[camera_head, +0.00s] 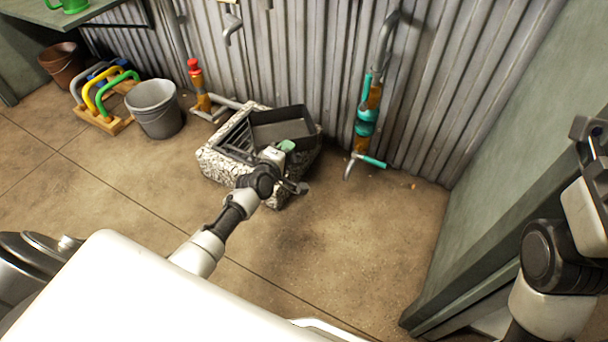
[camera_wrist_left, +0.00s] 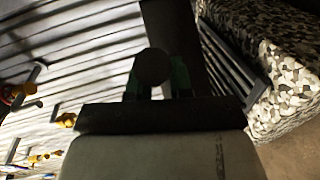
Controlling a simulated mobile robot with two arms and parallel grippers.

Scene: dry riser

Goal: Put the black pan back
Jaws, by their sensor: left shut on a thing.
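The black pan (camera_head: 279,116) is a dark rectangular tray with raised walls. It is at the right part of a speckled stone box (camera_head: 222,169), against the corrugated wall. I cannot tell whether it rests on the box or is held just above it. My left gripper (camera_head: 285,147) is shut at the pan's near edge. In the left wrist view, the green-tipped fingers (camera_wrist_left: 157,78) are around a dark rounded part, with a dark panel beyond. The exact contact is in shadow. My right gripper (camera_head: 591,132) is at the far right, away from the pan; its fingers are unclear.
A dark slatted grate (camera_head: 238,137) shows in the box's left part. A grey bucket (camera_head: 155,108) and a red-topped pipe (camera_head: 196,80) stand left of it. A teal and copper pipe (camera_head: 366,120) stands right. A green-grey panel (camera_head: 505,150) borders the right. Floor in front is clear.

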